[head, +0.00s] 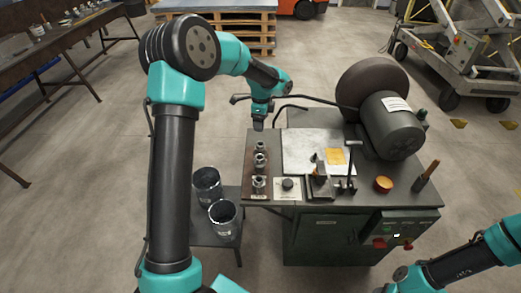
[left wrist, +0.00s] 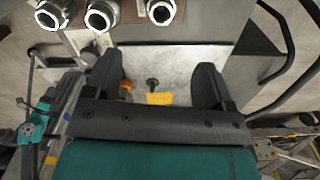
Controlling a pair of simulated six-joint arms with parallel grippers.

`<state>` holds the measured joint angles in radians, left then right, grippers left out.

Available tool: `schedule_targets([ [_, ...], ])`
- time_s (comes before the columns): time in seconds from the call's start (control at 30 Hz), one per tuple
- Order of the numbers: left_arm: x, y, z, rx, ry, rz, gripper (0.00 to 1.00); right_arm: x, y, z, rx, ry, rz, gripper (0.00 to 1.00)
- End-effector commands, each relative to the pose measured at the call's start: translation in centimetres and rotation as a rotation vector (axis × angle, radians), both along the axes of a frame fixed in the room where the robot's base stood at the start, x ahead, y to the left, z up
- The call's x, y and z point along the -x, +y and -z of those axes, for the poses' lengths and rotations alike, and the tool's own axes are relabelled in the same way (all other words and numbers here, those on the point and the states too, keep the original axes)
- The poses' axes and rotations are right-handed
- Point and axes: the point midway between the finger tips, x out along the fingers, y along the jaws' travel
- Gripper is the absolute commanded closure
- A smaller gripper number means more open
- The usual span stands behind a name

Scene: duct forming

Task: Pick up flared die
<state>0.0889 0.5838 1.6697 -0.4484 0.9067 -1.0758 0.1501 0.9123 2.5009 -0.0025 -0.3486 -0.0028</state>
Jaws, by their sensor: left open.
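Several metal dies stand in a row along the left strip of the bench, in the head view: a far die (head: 260,147), a middle die (head: 260,160) and a near die (head: 259,182). I cannot tell which one is flared. My left gripper (head: 259,124) is above the far end of this row, pointing down, and looks empty. In the left wrist view its fingers (left wrist: 157,75) are spread apart, with the round die openings (left wrist: 100,15) at the top edge, away from the fingers. My right gripper is not in view; only part of that arm shows at bottom right.
The bench (head: 375,218) carries a pale plate (head: 300,148), a yellow square (head: 336,156), small tools and a large motor grinder (head: 393,125) at the right. Two dark cans (head: 223,218) stand on a lower stand at left. A bent rod (head: 315,104) crosses near the gripper.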

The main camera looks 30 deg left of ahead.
Motion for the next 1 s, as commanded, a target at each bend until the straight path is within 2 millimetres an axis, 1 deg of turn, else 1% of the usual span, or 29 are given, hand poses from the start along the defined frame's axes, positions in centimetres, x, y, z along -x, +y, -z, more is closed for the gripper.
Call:
schedule_targets([
  [0.03,0.1,0.0,1.0,0.000,0.004,0.000,0.23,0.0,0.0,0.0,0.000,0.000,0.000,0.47],
  [0.1,0.1,0.0,2.2,0.000,0.004,-0.001,0.23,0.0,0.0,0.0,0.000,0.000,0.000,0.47],
  [0.4,0.1,0.1,7.3,0.000,0.004,-0.002,0.23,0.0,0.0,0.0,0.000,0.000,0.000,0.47],
  [0.5,0.0,0.1,8.6,0.000,0.002,-0.001,0.23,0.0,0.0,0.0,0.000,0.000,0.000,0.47],
  [0.63,0.0,0.1,9.5,-0.001,0.001,-0.001,0.23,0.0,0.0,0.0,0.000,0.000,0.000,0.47],
  [1.0,0.0,0.1,9.7,0.000,0.000,-0.002,0.23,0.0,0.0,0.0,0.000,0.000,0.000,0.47],
])
